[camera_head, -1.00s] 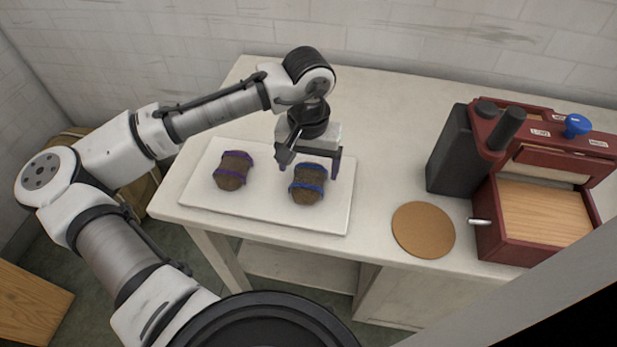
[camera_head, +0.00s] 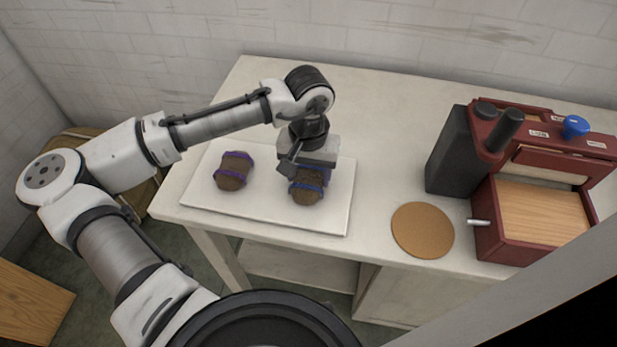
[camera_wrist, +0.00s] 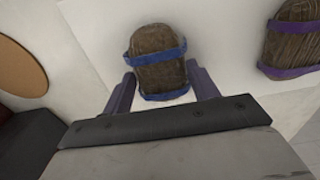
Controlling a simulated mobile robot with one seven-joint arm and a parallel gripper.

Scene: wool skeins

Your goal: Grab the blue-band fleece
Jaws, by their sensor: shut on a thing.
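The blue-band fleece (camera_head: 306,193) is a brown bundle with two blue bands, lying on the right part of a white tray (camera_head: 268,212). My gripper (camera_head: 308,178) is down over it and hides its far end in the head view. In the wrist view, the fleece (camera_wrist: 158,70) sits between the two fingers of my gripper (camera_wrist: 160,88), which are shut on its sides near one band. The fleece appears to rest on the tray still.
A brown bundle with purple bands (camera_head: 233,171) lies on the tray's left part. A round cork mat (camera_head: 422,230) lies right of the tray. A dark red machine (camera_head: 530,185) with a wooden bed, a blue knob and a side handle stands at the right.

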